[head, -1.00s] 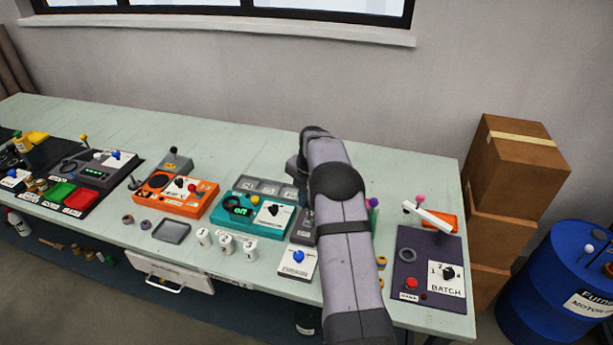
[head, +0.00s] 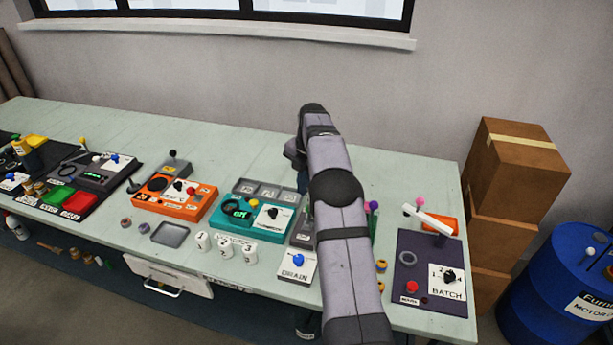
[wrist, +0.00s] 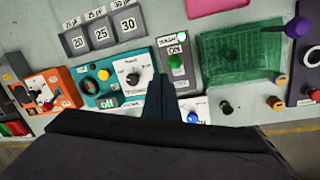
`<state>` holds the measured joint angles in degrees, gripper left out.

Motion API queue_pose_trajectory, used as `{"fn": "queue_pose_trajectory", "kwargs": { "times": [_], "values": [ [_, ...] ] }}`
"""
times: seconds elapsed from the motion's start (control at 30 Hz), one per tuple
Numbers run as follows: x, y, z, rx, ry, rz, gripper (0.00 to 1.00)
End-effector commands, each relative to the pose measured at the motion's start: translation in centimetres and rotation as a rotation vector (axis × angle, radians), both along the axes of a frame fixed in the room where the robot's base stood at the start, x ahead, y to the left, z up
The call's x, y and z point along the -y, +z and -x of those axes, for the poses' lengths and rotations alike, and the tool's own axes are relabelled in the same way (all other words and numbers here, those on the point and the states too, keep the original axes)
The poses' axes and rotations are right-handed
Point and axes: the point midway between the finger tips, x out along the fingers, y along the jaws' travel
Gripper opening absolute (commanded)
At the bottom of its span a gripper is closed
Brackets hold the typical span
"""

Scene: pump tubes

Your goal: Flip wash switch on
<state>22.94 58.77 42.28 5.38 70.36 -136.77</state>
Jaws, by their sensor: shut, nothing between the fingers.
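My gripper (wrist: 158,98) is shut and empty in the wrist view, its fingers pointing down between the teal panel (wrist: 112,70) and a narrow grey panel. The grey panel (wrist: 187,83) carries a green switch (wrist: 176,62) under an "ON" label, with a small white label above it that I cannot read. In the head view the grey panel (head: 302,233) is mostly hidden behind my arm. A small label on the dark purple panel (head: 418,245) at the right seems to read WASH, beside a small dark red part (head: 424,301). I cannot tell for certain which control is the wash switch.
The teal panel has a black knob (wrist: 133,79) and a lit green display. The DRAIN plate (head: 297,268) with a blue knob stands in front. Numbered white cups (head: 226,246) stand at the front.

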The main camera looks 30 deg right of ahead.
Motion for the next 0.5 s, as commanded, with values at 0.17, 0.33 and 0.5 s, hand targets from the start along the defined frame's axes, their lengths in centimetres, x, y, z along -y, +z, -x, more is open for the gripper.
{"fn": "queue_pose_trajectory", "kwargs": {
  "times": [0.17,0.33,0.5],
  "values": [
    [0.9,1.2,-0.5,-0.001,-0.001,0.000,0.00],
    [1.4,1.8,-1.0,0.000,-0.001,0.000,0.00],
    [1.7,2.2,-1.1,-0.001,0.000,-0.001,0.00]
  ]
}}
